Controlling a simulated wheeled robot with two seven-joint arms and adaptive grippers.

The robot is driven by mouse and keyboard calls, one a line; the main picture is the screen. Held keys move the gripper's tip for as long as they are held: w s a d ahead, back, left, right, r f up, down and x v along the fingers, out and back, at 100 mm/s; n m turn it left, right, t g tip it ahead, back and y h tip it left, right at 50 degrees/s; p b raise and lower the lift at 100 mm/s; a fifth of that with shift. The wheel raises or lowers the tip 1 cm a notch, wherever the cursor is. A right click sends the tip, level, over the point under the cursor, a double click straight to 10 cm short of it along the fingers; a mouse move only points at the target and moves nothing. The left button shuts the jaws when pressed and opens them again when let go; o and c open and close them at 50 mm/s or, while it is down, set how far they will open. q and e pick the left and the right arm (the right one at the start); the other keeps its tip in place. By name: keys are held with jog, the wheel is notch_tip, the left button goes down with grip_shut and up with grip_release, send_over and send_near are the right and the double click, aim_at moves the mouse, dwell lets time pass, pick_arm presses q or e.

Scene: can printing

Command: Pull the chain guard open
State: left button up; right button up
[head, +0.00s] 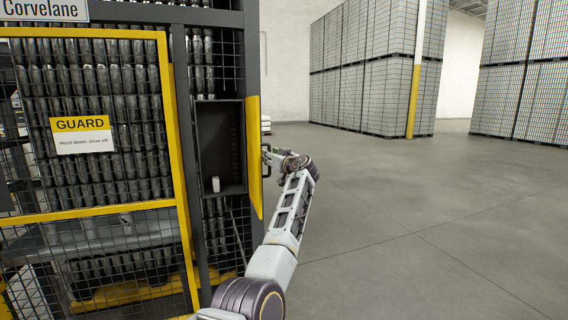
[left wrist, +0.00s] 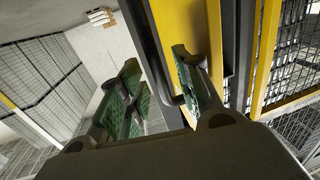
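The yellow chain guard (head: 254,125) is a tall narrow panel at the right edge of the dark machine, seen nearly edge-on. A dark bar handle (head: 265,162) stands off its right side. In the left wrist view, the yellow guard (left wrist: 188,22) and its dark handle (left wrist: 159,70) are close up. My left gripper (head: 270,157) is at the handle; in the wrist view its green-padded fingers (left wrist: 160,88) are apart, with the handle between them. I cannot tell whether either pad touches it. My right gripper is not in view.
Left of the guard is a dark open recess (head: 219,140) holding a small white object (head: 215,184). A yellow-framed mesh panel with a GUARD sign (head: 82,135) is further left. Tall can stacks (head: 365,75) stand at the back. The floor (head: 430,220) to the right is clear.

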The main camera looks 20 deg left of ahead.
pick_arm(q)
jog(key=v, duration=1)
dwell(0.3)
jog(key=shift+d+f, duration=0.1)
dwell(0.4)
